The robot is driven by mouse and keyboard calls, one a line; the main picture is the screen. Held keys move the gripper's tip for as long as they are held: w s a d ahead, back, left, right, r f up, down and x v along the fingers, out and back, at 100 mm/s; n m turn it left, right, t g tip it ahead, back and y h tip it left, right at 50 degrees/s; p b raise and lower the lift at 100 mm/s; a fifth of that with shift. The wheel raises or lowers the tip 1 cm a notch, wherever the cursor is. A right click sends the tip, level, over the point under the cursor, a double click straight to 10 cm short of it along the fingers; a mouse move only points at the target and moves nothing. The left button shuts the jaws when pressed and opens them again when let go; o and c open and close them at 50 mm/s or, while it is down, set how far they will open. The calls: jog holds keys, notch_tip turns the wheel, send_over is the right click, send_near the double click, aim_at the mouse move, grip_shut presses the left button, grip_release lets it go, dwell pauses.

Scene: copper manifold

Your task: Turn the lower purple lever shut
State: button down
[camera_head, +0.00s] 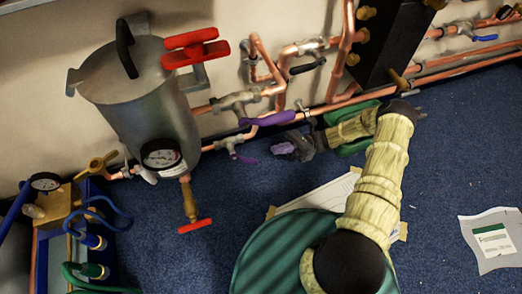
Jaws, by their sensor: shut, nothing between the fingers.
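A long purple lever (267,118) lies along the copper pipe on the wall, left of my gripper. Below and left of it, a smaller purple lever (245,159) sits on a small metal valve (230,144) that hangs under the pipe. My gripper (283,149) is shut and empty, pointing left, just right of the smaller lever with a gap between them. A purple patch shows at the gripper's tip; I cannot tell whether it is part of the gripper. My forearm comes in from the right.
A grey tank (140,95) with a gauge and red handles stands at left. A black box (392,45) hangs at upper right. Copper pipes run along the wall. Paper sheets (493,240) lie on the blue carpet. The carpet below the smaller lever is open.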

jog(key=s+d+r+n+t+h+p, duration=0.2)
jog(key=r+p, duration=0.7)
jog(key=r, duration=0.6)
jog(key=s+d+r+n+t+h+p, duration=0.2)
jog(key=r+n+t+h+p, duration=0.4)
jog(key=r+h, duration=0.5)
jog(key=s+d+r+n+t+h+p, duration=0.3)
jog(key=r+n+h+p, duration=0.4)
jog(key=r+p, duration=0.5)
notch_tip(320, 180, up, 9)
jog(key=shift+s+f+t+p, duration=0.15)
jog(key=shift+s+t+p, duration=0.25)
jog(key=shift+s, duration=0.45)
jog(key=shift+d, duration=0.15)
